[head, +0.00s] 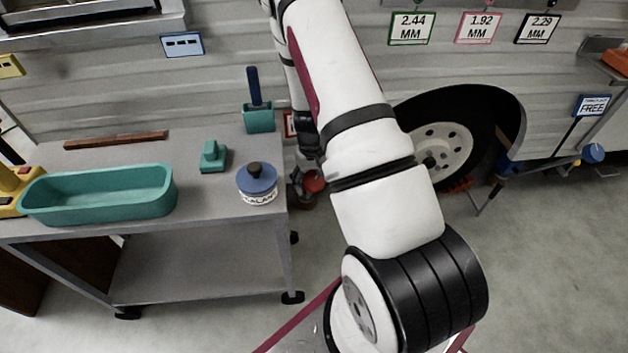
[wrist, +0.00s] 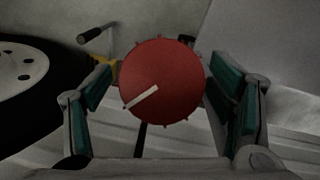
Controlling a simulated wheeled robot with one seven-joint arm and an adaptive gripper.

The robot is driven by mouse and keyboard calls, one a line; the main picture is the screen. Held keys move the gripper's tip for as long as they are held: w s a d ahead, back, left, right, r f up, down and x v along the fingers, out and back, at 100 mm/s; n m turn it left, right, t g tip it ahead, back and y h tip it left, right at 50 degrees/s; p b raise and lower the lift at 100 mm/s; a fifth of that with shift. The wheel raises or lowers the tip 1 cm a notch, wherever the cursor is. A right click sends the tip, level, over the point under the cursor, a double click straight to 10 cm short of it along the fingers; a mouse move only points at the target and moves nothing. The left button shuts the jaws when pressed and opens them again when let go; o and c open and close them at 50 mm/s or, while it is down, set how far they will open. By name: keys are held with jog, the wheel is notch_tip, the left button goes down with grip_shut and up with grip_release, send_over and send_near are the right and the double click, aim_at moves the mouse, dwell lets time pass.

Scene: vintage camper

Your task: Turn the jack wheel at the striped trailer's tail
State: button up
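A round red wheel (wrist: 161,82) with small studs on its rim and one pale bar mark fills the middle of the wrist view. The mark points to the lower left. My gripper (wrist: 165,95) is open, with one teal-padded finger on each side of the wheel. Gaps show between the pads and the rim, and I see no clear contact. In the head view a small red round part (head: 314,181) shows just right of the cart, below the dark end of my arm; it looks like the same wheel. My fingers are not clear there.
A grey cart (head: 215,255) holds a teal tray (head: 100,195), a blue-lidded jar (head: 257,184) and a teal block (head: 213,157). A trailer tyre (head: 460,125) is to the right; a tyre also shows in the wrist view (wrist: 40,75), beside a crank handle (wrist: 95,33). Open floor lies at right.

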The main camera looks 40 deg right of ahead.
jog(key=c, duration=0.9)
jog(key=shift+m, duration=0.3)
jog(key=shift+d+f+m+t+y+b, duration=0.1)
jog(key=shift+m+t+y+b, duration=0.5)
jog(key=shift+m+b, duration=0.55)
jog(key=shift+m+t+y+b, duration=0.4)
jog(key=shift+m+b, duration=0.6)
jog(key=shift+m, duration=0.1)
jog(key=shift+m+t+y+b, duration=0.4)
jog(key=shift+m+b, duration=0.55)
jog(key=shift+m, duration=0.1)
jog(key=shift+s, duration=0.1)
jog(key=o, duration=1.2)
